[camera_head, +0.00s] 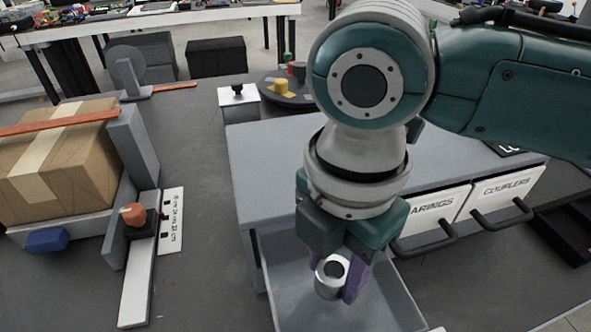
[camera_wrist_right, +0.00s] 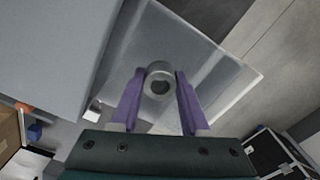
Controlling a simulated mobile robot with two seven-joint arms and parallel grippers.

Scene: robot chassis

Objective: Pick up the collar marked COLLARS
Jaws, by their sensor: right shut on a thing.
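A grey metal collar (camera_head: 327,285) with a dark bore is between the purple fingers of my right gripper (camera_head: 343,277), over an open grey drawer (camera_head: 385,302). In the right wrist view the collar (camera_wrist_right: 160,70) sits between the two fingertips (camera_wrist_right: 159,88), with the pale drawer floor (camera_wrist_right: 205,50) behind it. My right gripper is shut on the collar. I cannot tell whether the collar is clear of the drawer floor. The open drawer's label is not visible. My left gripper is not in view.
A taped cardboard box (camera_head: 85,170) stands at left, near a slide with an orange knob (camera_head: 132,214). A black tray (camera_head: 565,222) lies at right.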

